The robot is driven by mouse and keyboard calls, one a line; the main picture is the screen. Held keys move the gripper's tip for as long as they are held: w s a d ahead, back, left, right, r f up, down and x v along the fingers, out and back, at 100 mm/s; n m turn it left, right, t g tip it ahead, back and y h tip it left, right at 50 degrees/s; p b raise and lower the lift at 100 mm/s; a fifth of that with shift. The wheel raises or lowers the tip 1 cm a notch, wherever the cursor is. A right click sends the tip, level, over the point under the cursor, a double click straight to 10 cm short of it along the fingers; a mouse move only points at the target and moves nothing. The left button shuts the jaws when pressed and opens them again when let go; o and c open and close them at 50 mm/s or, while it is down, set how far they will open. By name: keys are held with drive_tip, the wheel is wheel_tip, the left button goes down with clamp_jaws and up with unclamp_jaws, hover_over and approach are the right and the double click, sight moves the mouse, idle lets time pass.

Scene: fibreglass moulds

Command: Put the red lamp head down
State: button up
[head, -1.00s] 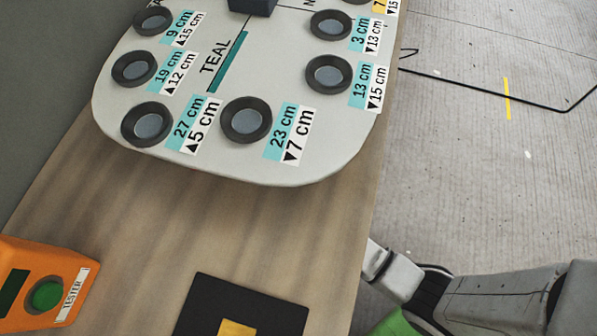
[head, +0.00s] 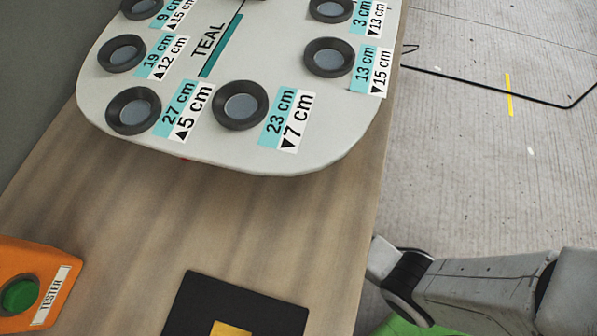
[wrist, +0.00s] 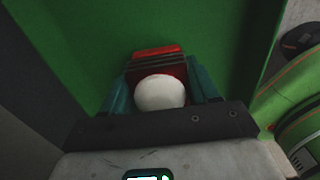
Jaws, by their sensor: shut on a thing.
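The red lamp head (wrist: 158,56) shows in the wrist view as red, ribbed layers with a white dome (wrist: 160,93) facing the camera. My gripper (wrist: 162,82) is shut on it, with one teal finger on each side. A broad green surface (wrist: 165,22) lies beyond the lamp head. I cannot tell how far away it is or whether the lamp head touches it. In the head view my arm is low on the right, beside the table edge; the lamp head cannot be made out there.
The wooden table (head: 260,220) carries a pale board (head: 310,155) with dark round sockets and teal labels, an orange tester (head: 55,265) with a green button, and a black pad (head: 200,295) with a yellow patch. Bare wood lies between them. Concrete floor (head: 480,180) is at right.

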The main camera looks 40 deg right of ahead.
drive_tip(key=shift+f, duration=0.4)
drive_tip(key=o, duration=1.4)
wheel_tip(320, 180, up, 13)
drive_tip(key=p, duration=0.3)
drive_tip(key=shift+f, duration=0.1)
